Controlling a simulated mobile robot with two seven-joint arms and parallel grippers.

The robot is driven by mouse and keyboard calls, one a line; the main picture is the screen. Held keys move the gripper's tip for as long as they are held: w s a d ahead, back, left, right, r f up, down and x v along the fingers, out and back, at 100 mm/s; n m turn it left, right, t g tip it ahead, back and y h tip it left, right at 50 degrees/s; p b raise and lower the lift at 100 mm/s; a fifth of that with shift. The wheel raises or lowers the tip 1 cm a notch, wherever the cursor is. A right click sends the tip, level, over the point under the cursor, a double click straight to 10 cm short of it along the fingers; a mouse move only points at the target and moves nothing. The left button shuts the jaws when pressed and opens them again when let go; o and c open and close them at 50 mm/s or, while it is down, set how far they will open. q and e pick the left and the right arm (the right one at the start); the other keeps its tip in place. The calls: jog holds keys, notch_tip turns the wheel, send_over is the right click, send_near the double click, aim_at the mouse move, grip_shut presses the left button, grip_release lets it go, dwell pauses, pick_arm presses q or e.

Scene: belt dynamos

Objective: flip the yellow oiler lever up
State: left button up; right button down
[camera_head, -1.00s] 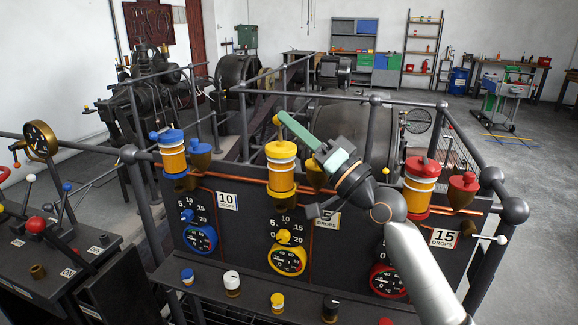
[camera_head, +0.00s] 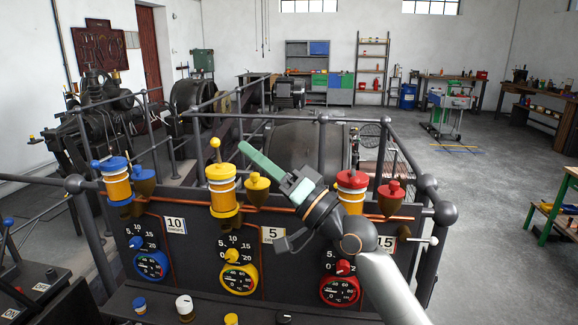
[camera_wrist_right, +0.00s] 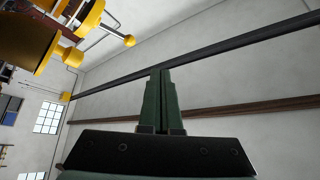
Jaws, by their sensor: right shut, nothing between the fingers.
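The yellow oiler (camera_head: 221,186) stands on the dark panel between the blue and red ones. Its lever (camera_head: 215,144), a thin stem with a yellow ball, stands upright above the yellow cap. In the right wrist view the oiler lever's ball (camera_wrist_right: 129,40) points out from the yellow oiler body (camera_wrist_right: 28,42) at the upper left. My right gripper (camera_head: 243,153) is shut and empty, its green fingers to the right of the lever and apart from it. The fingers (camera_wrist_right: 161,76) also show in the right wrist view. My left gripper is not in view.
The blue oiler (camera_head: 116,184) has its lever lying to the left. The red oiler (camera_head: 352,182) is partly hidden behind my right arm. Small cups, such as the yellow cup (camera_head: 257,184), stand beside the oilers. Dark railings (camera_head: 280,116) run behind the panel.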

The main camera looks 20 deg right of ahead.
jog(key=s+d, duration=0.2)
jog(key=s, duration=0.4)
jog(key=shift+b, duration=0.3)
jog(key=shift+d+f, duration=0.1)
